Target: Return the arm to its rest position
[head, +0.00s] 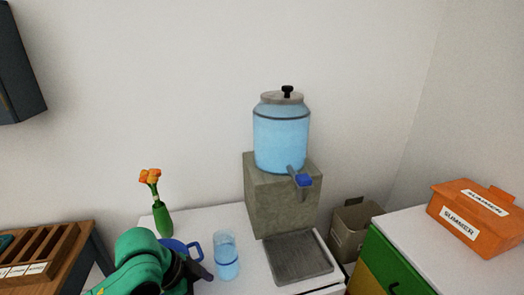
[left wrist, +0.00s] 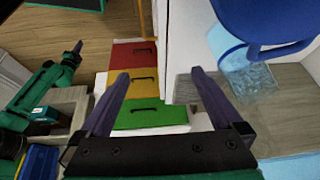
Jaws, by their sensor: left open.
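My left arm comes in at the bottom left of the head view, with its left gripper (head: 203,272) low over the white table (head: 262,275). In the left wrist view the two dark fingers of the left gripper (left wrist: 158,88) stand apart with nothing between them. A clear blue glass (head: 227,262) stands upright just right of the gripper, apart from it as far as I can tell. A blue mug (head: 194,248) is behind the gripper, partly hidden by my arm. My green right arm shows at the left of the left wrist view; its jaw state is unclear.
A blue water dispenser (head: 281,140) stands on a stone block (head: 284,205) behind a grey tray (head: 300,262). A green vase (head: 162,220) holds orange flowers. A coloured drawer unit (head: 375,262) with an orange box (head: 478,220) is right; a wooden rack (head: 45,255) is left.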

